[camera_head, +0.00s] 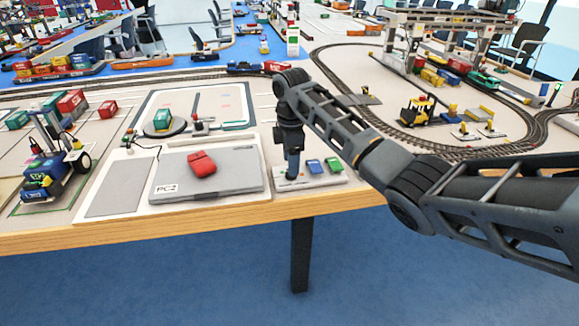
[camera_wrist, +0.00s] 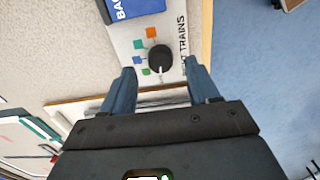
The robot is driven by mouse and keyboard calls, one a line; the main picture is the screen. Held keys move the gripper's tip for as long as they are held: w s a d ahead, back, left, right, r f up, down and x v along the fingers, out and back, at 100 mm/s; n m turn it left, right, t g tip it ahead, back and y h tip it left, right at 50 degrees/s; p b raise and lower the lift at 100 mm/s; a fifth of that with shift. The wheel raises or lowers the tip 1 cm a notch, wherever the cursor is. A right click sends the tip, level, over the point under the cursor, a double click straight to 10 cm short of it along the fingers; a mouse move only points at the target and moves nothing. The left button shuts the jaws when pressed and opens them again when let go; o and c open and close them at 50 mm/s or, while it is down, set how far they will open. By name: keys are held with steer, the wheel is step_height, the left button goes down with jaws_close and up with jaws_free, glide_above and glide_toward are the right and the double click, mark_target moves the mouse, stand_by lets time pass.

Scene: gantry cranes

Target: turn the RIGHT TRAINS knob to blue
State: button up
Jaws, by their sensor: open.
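The black knob (camera_wrist: 160,58) stands on a light panel (camera_wrist: 125,37) in the wrist view. Orange, green and blue squares, including the blue square (camera_wrist: 137,61), curve along its left side. The word TRAINS is printed to its right; the start of the label is not readable. A thin pale mark at the knob's lower edge seems to face the bottom of the picture. My gripper (camera_wrist: 160,72) is open, with one blue-grey finger at each side just below the knob. In the head view my gripper (camera_head: 291,168) points down over the panel (camera_head: 325,179) and hides the knob.
A blue piece (camera_head: 315,166) and a green piece (camera_head: 332,164) sit on the panel right of my gripper. A grey PC2 laptop (camera_head: 235,180) with a red object (camera_head: 202,164) lies to the left. The wooden table edge (camera_head: 240,215) is close in front.

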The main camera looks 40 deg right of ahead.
steer(key=shift+f, duration=1.4)
steer(key=shift+c, duration=0.2)
steer(key=c, duration=1)
